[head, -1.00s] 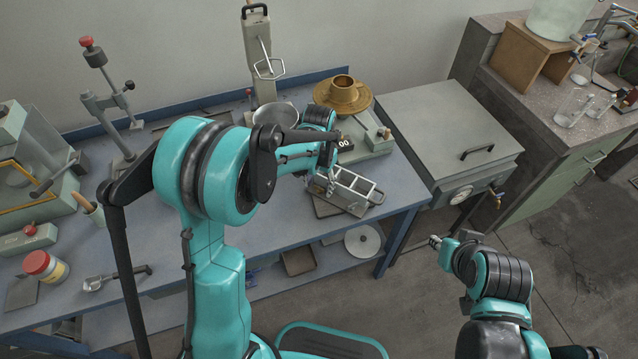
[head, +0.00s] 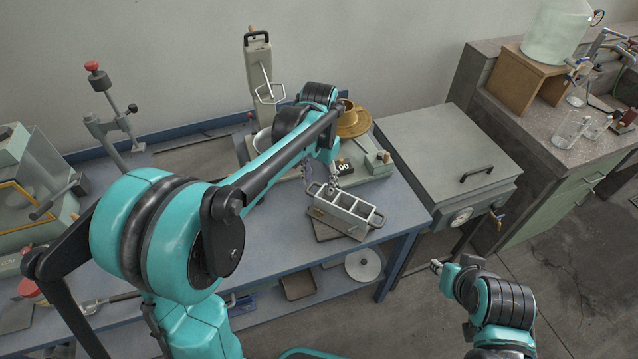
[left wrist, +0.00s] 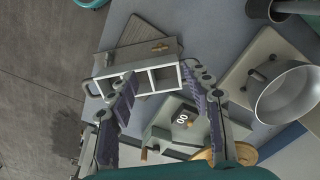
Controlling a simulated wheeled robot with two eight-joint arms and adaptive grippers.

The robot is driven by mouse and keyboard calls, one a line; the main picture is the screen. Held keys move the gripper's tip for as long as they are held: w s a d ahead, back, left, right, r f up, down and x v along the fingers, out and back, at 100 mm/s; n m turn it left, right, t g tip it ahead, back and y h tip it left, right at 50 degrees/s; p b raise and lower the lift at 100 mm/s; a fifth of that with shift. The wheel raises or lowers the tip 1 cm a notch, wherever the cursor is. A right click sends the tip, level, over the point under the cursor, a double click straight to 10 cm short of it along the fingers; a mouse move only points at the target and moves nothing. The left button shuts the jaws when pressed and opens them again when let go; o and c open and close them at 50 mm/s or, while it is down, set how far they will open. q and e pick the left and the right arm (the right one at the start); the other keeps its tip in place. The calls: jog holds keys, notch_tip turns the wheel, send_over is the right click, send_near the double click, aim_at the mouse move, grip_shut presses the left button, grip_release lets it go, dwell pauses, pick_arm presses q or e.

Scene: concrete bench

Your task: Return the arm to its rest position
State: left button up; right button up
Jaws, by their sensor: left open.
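My left gripper (head: 323,187) is open and empty just above the left end of a grey three-compartment mould (head: 345,212). In the left wrist view its two fingers (left wrist: 160,88) are spread, with the mould (left wrist: 150,79) seen between and beyond them. The mould lies on a flat grey plate (head: 333,232). My right gripper (head: 437,266) is small at the lower right, away from the bench; its jaws are unclear.
A scale (head: 372,165) reading 00 stands behind the mould, with a brass-coloured pan (head: 354,122) nearby. A metal bowl (left wrist: 285,92) shows in the wrist view. A tall stand (head: 259,70) rises at the back. A grey lidded box (head: 445,145) stands right of the bench.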

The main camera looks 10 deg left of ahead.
dwell(0.3)
pick_arm(q)
jog(key=s+a+r+n+t, duration=0.1)
jog(key=s+a+t, duration=0.1)
jog(key=s, duration=0.7)
jog(key=s+a+n+t, duration=0.1)
jog(key=s+n+t, duration=0.1)
jog(key=s+t, duration=0.3)
jog(key=s, duration=0.4)
jog(key=shift+s+a+r, duration=0.15)
jog(key=shift+a+r, duration=0.2)
jog(key=shift+r, duration=0.05)
dwell(0.7)
